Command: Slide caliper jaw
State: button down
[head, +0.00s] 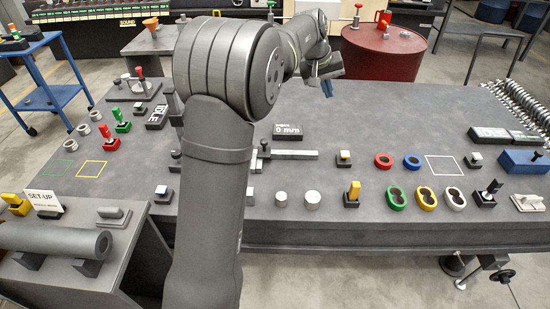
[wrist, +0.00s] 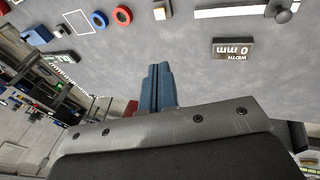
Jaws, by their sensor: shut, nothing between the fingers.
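The caliper (head: 295,154) lies on the grey table, its pale beam running left to right. My arm hides its left part in the head view. A dark display block (head: 288,131) behind it reads 0 mm. In the wrist view the beam (wrist: 230,12) runs along the top edge with a round grey knob (wrist: 283,15), and the display (wrist: 232,49) appears upside down. My gripper (head: 327,89) is above the table, behind and right of the caliper and apart from it. Its blue fingers (wrist: 160,70) are shut and empty.
Red (head: 383,161) and blue (head: 412,161) rings lie right of the caliper, beside a white outlined square (head: 444,165). Green, yellow and white oval pieces line the front. A red barrel (head: 384,52) stands behind the table. The table's back middle is clear.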

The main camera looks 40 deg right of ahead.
jog(key=c, duration=2.2)
grip_release()
